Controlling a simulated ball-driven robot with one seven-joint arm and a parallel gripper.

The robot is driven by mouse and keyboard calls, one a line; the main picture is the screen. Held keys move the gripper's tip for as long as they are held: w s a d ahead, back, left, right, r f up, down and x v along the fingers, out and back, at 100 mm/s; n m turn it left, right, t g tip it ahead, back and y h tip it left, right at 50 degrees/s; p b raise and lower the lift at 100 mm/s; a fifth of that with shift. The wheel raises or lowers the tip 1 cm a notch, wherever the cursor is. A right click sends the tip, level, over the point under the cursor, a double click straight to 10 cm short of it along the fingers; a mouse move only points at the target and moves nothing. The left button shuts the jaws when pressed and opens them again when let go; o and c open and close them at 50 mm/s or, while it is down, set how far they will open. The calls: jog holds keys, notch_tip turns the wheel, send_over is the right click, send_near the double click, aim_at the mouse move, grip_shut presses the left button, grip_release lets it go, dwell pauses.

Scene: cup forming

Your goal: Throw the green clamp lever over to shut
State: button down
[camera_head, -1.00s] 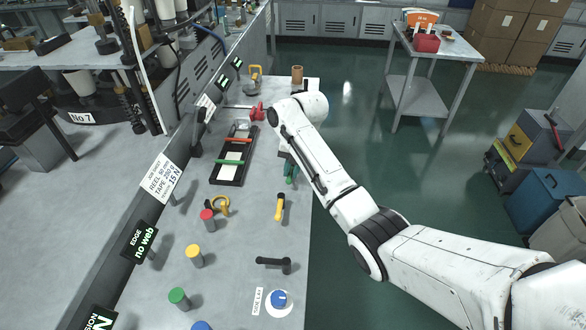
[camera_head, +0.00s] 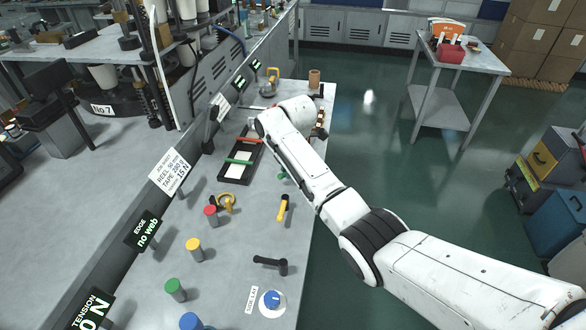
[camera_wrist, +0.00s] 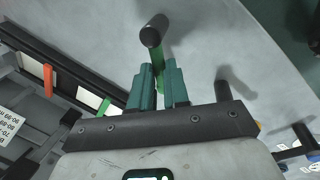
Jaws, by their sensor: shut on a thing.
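The green clamp lever (camera_wrist: 158,58) shows in the wrist view as a green shaft with a dark rounded end cap. The two teal fingers of my gripper (camera_wrist: 157,70) stand on either side of the shaft and are shut on it. The capped end sticks out beyond the fingertips. The lever's pivot is not clear to see. In the head view my white arm hides my gripper; a small green part (camera_head: 282,175) shows at the arm's left edge, and I cannot tell whether it is lever or finger.
A dark tray (camera_head: 229,180) with red and green bars lies left of my arm. A yellow lever (camera_head: 284,207), a black lever (camera_head: 271,264), a blue knob (camera_head: 272,300) and coloured posts stand nearer on the bench.

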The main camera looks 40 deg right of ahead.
jog(key=m, duration=0.2)
jog(key=w+m, duration=0.1)
jog(key=w+m+h+b, duration=0.1)
jog(key=m, duration=0.1)
jog(key=shift+d+m, duration=0.2)
jog(key=shift+m, duration=0.1)
jog(key=shift+w+d+m+g+b, duration=0.15)
jog(key=shift+w+m+g+b, duration=0.2)
jog(key=shift+m, duration=0.5)
jog(key=shift+w+d+m+g+b, duration=0.15)
jog(key=shift+m+b, duration=0.25)
jog(key=shift+m, duration=0.45)
jog(key=c, duration=1.1)
grip_release()
jog(key=shift+r, duration=0.1)
notch_tip(320, 180, up, 10)
jog(key=s+a, duration=0.1)
jog(key=shift+s+a+r, duration=0.2)
jog(key=shift+a, duration=0.05)
